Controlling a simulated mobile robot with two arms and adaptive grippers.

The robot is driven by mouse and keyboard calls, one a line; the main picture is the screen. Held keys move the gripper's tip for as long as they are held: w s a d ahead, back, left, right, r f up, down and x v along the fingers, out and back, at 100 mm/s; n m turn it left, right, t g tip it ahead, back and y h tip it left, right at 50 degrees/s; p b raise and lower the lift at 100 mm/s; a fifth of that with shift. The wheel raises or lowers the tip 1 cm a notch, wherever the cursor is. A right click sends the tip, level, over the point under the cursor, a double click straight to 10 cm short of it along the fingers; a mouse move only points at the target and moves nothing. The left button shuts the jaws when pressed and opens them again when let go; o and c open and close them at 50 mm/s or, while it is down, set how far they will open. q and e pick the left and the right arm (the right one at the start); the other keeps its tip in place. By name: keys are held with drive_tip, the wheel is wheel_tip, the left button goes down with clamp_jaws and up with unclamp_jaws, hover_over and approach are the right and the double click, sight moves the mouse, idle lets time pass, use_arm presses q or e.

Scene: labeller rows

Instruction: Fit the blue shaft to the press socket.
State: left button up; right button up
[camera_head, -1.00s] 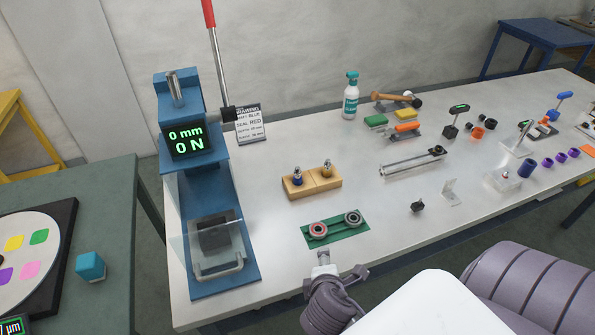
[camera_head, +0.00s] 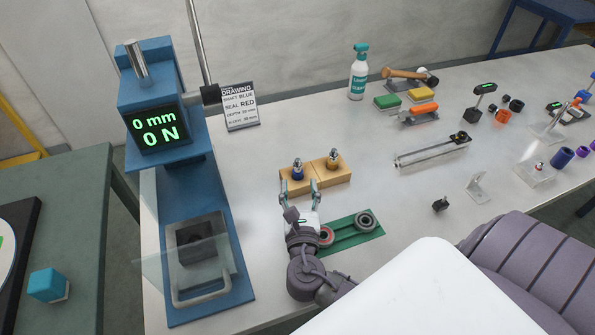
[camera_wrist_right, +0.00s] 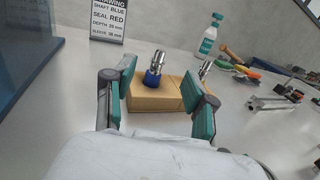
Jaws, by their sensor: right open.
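The blue shaft (camera_head: 297,170) stands upright in the left part of a wooden block (camera_head: 318,179). In the right wrist view the shaft (camera_wrist_right: 153,72) has a silver top and a blue lower band. My right gripper (camera_head: 299,190) is open just in front of the block. In the wrist view its two teal fingers (camera_wrist_right: 163,98) are spread, with the shaft beyond and between them, apart from both. The press socket (camera_head: 198,250) is a dark block at the base of the blue press, partly behind a clear guard. My left gripper is not in view.
A shaft with a brass-coloured band (camera_head: 333,160) stands in the block's right part. The red seal (camera_head: 326,236) and a dark seal (camera_head: 365,220) lie on a green mat (camera_head: 345,238). The drawing card (camera_head: 240,107) stands beside the press (camera_head: 158,110). Table between press and block is clear.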

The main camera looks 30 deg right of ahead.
sight(298, 164)
drive_tip(key=x, duration=0.3)
drive_tip(key=shift+w+d, duration=0.15)
drive_tip(key=shift+w+d+f, duration=0.1)
drive_tip(key=shift+w+d, duration=0.1)
drive_tip(key=shift+w, duration=0.1)
drive_tip(key=shift+w+d+p, duration=0.3)
drive_tip(key=shift+w+p, duration=0.15)
drive_tip(key=shift+p, duration=0.1)
drive_tip(key=p+x, duration=0.1)
drive_tip(key=x, duration=0.2)
drive_tip(key=shift+w+d, duration=0.15)
drive_tip(key=shift+w, duration=0.15)
drive_tip(key=shift+w+d+f, duration=0.1)
drive_tip(key=shift+w+d, duration=0.05)
drive_tip(key=shift+w, duration=0.1)
drive_tip(key=shift+s, duration=0.1)
drive_tip(key=shift+c, duration=0.5)
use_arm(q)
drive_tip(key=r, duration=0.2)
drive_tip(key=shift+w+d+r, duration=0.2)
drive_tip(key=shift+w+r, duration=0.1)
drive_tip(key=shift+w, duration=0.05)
use_arm(e)
clamp_jaws()
